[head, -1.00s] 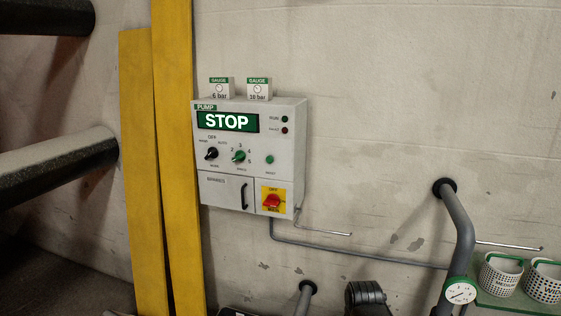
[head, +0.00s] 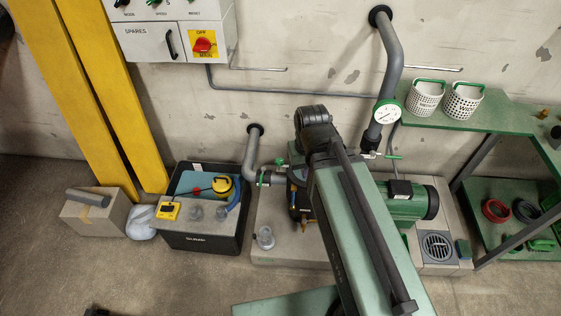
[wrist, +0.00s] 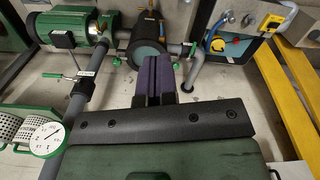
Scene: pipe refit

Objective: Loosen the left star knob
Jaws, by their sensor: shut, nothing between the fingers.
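My gripper (wrist: 157,66) shows in the wrist view as two dark purple fingers pressed together with nothing between them. They point towards the pump unit, in front of a dark round cover (wrist: 149,52) with a teal face. The fingers overlap the lower part of this cover, and I cannot tell whether they touch it. In the head view my own arm covers much of the pump unit and my fingers cannot be made out.
A green motor (head: 411,200) stands on the pump base right of my arm. A grey pipe (head: 251,155) with a green-handled valve is on the left. A green shelf (head: 480,119) carries two white baskets.

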